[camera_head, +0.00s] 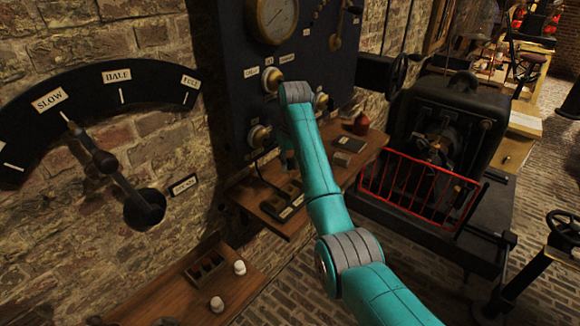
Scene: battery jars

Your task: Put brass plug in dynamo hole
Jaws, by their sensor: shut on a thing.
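A dark switch panel (230,60) on the brick wall carries brass round fittings. One is at the upper left (270,79), one at the lower left (259,136), and one at the right (320,101), partly behind my arm. Small labels sit near them, too small to read, so I cannot tell which is the dynamo hole. My teal arm crosses in front of the panel. Part of its far section shows below the upper bend, left of the near link. My gripper is hidden behind the arm. I cannot make out the brass plug.
A wooden shelf (358,163) below the panel holds dark boxes and a red-brown bottle (361,124). A lower bench (165,303) holds a divided box (206,265) and white-topped jars (240,268). A black machine (455,105) stands right behind a red guard (410,190). A lever (120,180) juts out left.

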